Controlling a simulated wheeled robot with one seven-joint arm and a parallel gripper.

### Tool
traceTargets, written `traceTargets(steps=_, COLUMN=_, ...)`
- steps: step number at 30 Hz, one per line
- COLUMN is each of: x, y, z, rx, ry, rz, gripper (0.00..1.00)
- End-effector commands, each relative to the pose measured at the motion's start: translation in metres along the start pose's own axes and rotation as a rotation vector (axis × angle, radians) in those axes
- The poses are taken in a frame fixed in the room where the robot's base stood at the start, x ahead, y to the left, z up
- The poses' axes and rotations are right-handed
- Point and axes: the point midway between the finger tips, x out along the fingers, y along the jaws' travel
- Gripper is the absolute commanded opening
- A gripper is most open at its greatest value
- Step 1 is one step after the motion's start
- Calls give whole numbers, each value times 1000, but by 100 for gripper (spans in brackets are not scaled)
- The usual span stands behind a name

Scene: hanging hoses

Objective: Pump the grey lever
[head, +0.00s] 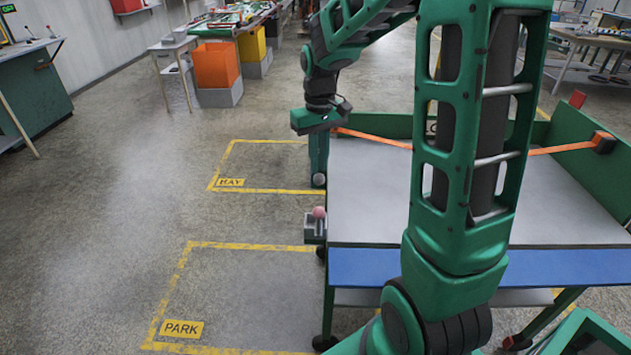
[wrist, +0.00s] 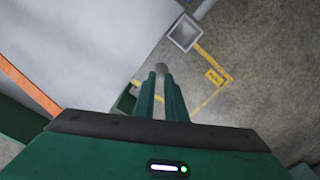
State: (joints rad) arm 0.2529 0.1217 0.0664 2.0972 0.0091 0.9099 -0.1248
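In the wrist view the two green fingers of my gripper (wrist: 160,76) stand a narrow gap apart. I cannot tell whether they press on the knob or are just above it. The lever's stem is hidden.
A pink knob (head: 319,212) stands on a grey box nearer me on the cart's left side. The cart's grey top (head: 365,205) lies to the right, with an orange strap (head: 372,138) across it. Yellow floor markings (head: 215,246) and open floor lie to the left.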

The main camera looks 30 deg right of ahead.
Motion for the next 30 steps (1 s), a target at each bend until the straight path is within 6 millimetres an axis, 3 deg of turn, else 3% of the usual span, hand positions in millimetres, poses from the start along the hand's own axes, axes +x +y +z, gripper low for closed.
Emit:
traceTargets(steps=21, x=40, y=-7, z=12, rx=-1, ry=-1, rz=0, gripper=11)
traceTargets(steps=30, x=42, y=-7, z=13, rx=0, ry=-1, rz=0, gripper=11)
